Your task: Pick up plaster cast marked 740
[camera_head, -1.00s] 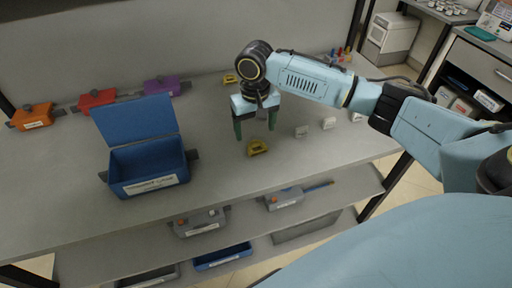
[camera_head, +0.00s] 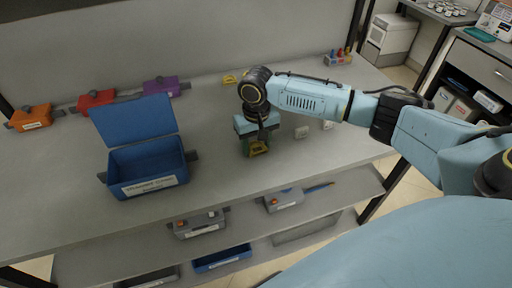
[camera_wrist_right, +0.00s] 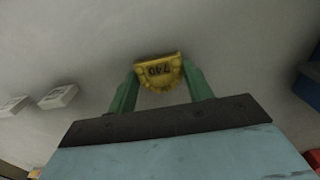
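The yellow plaster cast marked 740 (camera_wrist_right: 158,72) lies on the table top, and its number shows upside down in the right wrist view. In the head view the cast (camera_head: 258,149) is partly covered by my right gripper (camera_head: 256,148). My right gripper (camera_wrist_right: 160,78) is low over the table with its green fingers apart, one on each side of the cast. The fingertips look close to the cast's sides; I cannot tell whether they touch it. My left gripper is not in view.
White casts (camera_head: 302,132) lie right of the gripper, and another yellow cast (camera_head: 230,79) lies behind. An open blue box (camera_head: 150,172) stands to the left. Orange (camera_head: 31,118), red (camera_head: 97,101) and purple (camera_head: 161,87) boxes line the back left. A lower shelf holds grey boxes.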

